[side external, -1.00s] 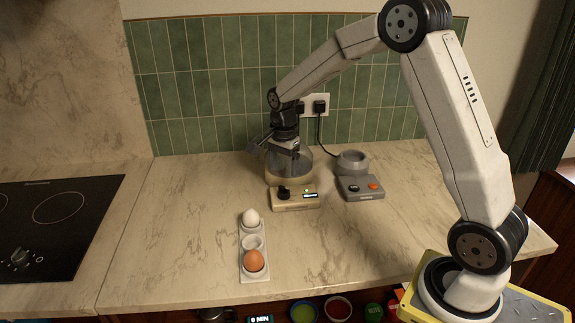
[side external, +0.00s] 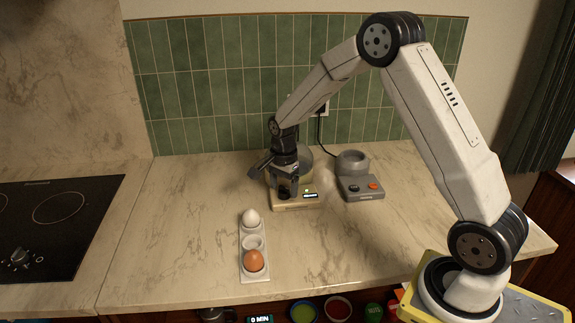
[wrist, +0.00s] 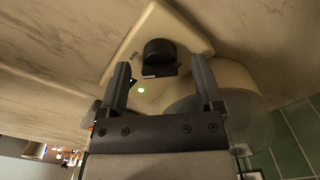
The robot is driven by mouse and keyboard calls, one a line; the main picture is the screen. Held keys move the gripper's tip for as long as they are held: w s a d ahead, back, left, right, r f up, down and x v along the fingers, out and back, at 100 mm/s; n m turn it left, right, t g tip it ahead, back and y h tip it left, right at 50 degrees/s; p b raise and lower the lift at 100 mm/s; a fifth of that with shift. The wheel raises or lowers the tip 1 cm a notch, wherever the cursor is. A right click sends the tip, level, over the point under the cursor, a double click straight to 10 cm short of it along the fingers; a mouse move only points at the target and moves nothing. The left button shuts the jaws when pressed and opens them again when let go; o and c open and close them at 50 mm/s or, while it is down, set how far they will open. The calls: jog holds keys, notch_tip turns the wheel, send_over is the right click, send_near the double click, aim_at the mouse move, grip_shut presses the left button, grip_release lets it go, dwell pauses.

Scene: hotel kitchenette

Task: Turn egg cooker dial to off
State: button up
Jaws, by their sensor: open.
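The egg cooker has a cream base (side external: 310,203) with a small lit display (side external: 310,195) and a rounded bowl behind it, partly hidden by my arm. My gripper (side external: 285,192) is above the left part of the base. In the wrist view my gripper (wrist: 161,66) is open, its fingers apart on either side of the dial's near edge. No contact is visible. The dial's setting cannot be read.
A holder (side external: 247,272) with a white egg (side external: 251,217) and a brown egg (side external: 254,260) lies in front. A cooktop (side external: 60,215) is at left. The counter between is clear.

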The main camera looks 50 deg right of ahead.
jog(key=shift+f, duration=0.5)
grip_shut()
